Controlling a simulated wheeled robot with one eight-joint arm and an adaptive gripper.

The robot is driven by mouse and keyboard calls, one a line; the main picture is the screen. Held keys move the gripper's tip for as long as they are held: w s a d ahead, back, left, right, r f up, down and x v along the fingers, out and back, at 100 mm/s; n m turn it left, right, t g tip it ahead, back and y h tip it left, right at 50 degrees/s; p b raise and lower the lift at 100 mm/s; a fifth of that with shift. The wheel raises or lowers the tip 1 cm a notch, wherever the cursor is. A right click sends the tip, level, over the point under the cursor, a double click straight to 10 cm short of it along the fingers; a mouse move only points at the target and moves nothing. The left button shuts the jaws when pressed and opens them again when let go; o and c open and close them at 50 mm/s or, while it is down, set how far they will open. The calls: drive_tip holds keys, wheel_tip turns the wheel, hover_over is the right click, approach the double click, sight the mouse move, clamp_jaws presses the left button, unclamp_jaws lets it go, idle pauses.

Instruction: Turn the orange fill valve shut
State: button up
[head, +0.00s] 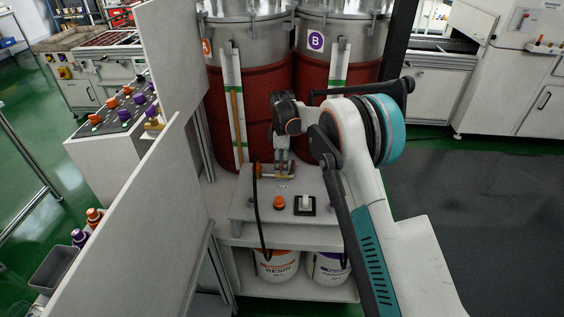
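A small orange valve handle (291,177) shows low in front of the tanks, at the back of a white ledge. The turn position of the valve is too small to read. Behind stand tank A (240,100), with an orange label, and tank B (335,90), with a purple label.
The white ledge (243,207) carries an orange knob (280,203) and a white switch (305,204). A resin pail (278,266) and a purple-marked pail (330,268) stand below. A white panel (125,225) rises at left. A knob console (120,108) is farther left.

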drive_tip(key=shift+r, duration=0.1)
wheel_tip(320, 180, up, 12)
idle(0.6)
